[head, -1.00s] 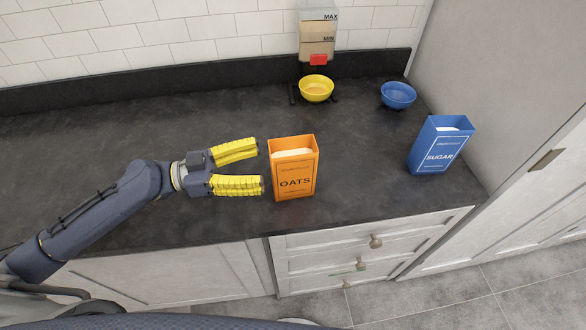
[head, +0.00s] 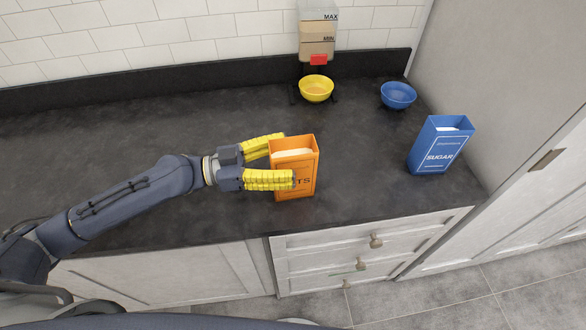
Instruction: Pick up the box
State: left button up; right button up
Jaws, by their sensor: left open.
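An orange box labelled OATS (head: 308,167) stands upright and open-topped on the dark counter, with pale contents showing at its top. My left gripper (head: 287,158) is open with its yellow fingers around the orange box. One finger lies across the front face and covers part of the lettering. The other finger is behind the box, its tip partly hidden. I cannot tell whether the fingers touch the box. A blue box labelled SUGAR (head: 440,148) stands upright further right. My right gripper is not in view.
A yellow bowl (head: 316,89) sits under a dispenser (head: 318,38) with a red part at the back. A blue bowl (head: 398,95) is at the back right, near the side wall. The dark counter (head: 120,150) is clear at the left. Drawers (head: 350,255) are below its front edge.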

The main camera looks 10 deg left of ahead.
pick_arm(q)
jog(key=shift+x, duration=0.95)
jog(key=c, duration=1.5)
jog(key=shift+o, duration=0.2)
jog(key=shift+r, duration=0.15)
notch_tip(320, 180, up, 19)
jog(key=shift+r, duration=0.2)
dwell(0.4)
jog(key=shift+r, duration=0.15)
